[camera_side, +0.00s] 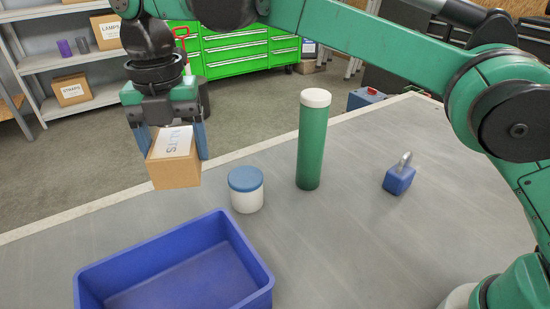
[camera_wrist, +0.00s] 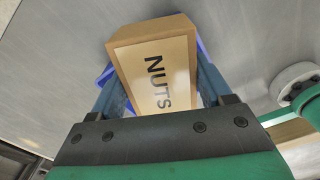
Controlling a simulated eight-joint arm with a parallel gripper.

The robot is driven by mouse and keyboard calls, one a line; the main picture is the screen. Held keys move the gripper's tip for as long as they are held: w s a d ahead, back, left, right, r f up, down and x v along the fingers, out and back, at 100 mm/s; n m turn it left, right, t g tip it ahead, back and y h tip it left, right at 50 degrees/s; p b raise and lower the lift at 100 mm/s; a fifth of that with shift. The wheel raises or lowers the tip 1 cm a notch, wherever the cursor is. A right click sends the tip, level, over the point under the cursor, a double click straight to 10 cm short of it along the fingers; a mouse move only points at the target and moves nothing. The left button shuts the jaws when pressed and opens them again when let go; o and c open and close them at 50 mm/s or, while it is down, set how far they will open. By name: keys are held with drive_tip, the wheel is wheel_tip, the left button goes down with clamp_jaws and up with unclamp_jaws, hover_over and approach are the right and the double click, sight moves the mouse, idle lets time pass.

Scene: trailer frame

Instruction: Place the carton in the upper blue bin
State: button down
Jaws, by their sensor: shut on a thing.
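A brown carton (camera_side: 174,171) with a white label hangs between the blue fingers of my gripper (camera_side: 176,146) in the side view. My gripper is shut on it and holds it up, above and behind the blue bin (camera_side: 253,259). In the wrist view the carton (camera_wrist: 183,78) fills the middle, its label reads NUTS, and my gripper (camera_wrist: 163,88) has a finger along each side. The blue bin is open, looks empty and stands at the front left of the grey table, partly cut off by the picture's lower edge. Only one blue bin shows clearly.
A white jar with a blue lid (camera_side: 246,189) stands just behind the bin's right side. A tall green cylinder with a white cap (camera_side: 312,140) and a blue padlock (camera_side: 399,176) stand further right. Shelves and a green cabinet (camera_side: 235,47) are behind.

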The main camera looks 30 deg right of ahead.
sight(185, 306)
drive_tip(key=s+a+r+n, duration=0.2)
drive_tip(key=s+a+n, duration=0.35)
drive_tip(key=s, duration=0.25)
drive_tip(key=shift+m, duration=0.45)
drive_tip(key=f, duration=1.9)
drive_tip(key=shift+a+f, duration=0.25)
drive_tip(key=shift+a, duration=0.15)
drive_tip(key=shift+f, duration=0.1)
